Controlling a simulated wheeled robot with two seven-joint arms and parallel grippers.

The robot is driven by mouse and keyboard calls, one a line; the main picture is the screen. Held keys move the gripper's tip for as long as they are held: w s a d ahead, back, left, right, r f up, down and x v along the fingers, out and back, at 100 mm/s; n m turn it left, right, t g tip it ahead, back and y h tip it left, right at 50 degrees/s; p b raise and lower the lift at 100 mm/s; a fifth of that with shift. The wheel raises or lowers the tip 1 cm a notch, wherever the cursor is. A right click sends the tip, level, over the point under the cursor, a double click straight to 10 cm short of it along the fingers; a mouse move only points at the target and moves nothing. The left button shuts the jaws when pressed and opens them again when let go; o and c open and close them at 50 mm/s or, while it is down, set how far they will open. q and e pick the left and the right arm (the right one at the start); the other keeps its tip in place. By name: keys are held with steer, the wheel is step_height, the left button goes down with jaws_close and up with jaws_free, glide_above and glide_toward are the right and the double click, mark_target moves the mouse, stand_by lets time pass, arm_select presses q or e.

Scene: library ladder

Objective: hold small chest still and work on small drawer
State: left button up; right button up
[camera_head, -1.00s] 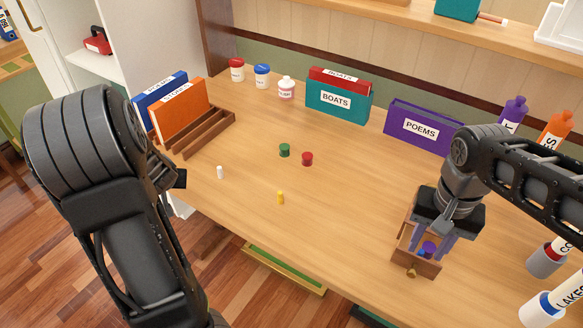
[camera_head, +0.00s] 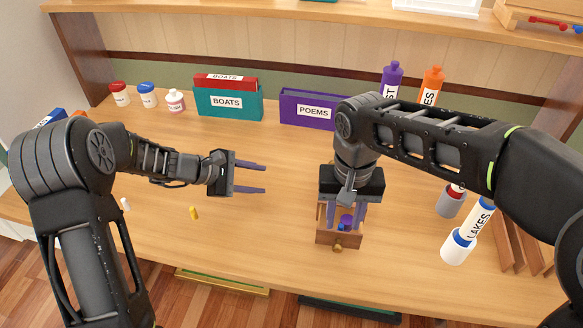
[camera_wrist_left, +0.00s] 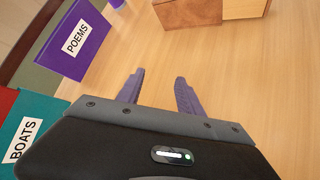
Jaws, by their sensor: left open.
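The small wooden chest (camera_head: 323,224) stands on the desk under my right gripper. Its small drawer (camera_head: 325,238), with a round brass knob (camera_head: 337,247), faces the front edge, and purple and blue items show inside. My right gripper (camera_head: 346,222) points down with its fingers apart at the chest; whether they press on it I cannot tell, as the hand hides much of the chest. My left gripper (camera_head: 265,178) is open and empty above the desk, left of the chest, fingers pointing right. In the left wrist view the chest (camera_wrist_left: 188,12) shows at the top edge, beyond the fingers.
Teal BOATS (camera_head: 228,104) and purple POEMS (camera_head: 312,110) boxes stand along the back. Several small jars (camera_head: 147,95) are at the back left. A LAKES tube (camera_head: 466,235) stands right of the chest. A yellow peg (camera_head: 194,212) stands front left. Desk between left gripper and chest is clear.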

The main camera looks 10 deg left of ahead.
arm_select(q)
steer(key=d+n+h, duration=0.1)
steer(key=d, duration=0.1)
steer(key=d+r+n+h, duration=0.1)
steer(key=d+h, duration=0.1)
steer(key=d+n+h, duration=0.1)
steer(key=d, duration=0.2)
steer(key=shift+w+r+h, duration=0.2)
steer(key=shift+r+h, duration=0.05)
steer(key=shift+h, duration=0.15)
steer(key=d+r+n+h, duration=0.1)
steer(key=r, duration=0.1)
steer(key=d+r+n+h, duration=0.1)
steer(key=h, duration=0.1)
steer(key=shift+w+d+r+n+t, duration=0.15)
steer(key=shift+d+r+n+t, duration=0.15)
steer(key=shift+d+r+n, duration=0.1)
steer(key=shift+x, duration=3.9)
steer(key=shift+c, duration=0.2)
jaws_close()
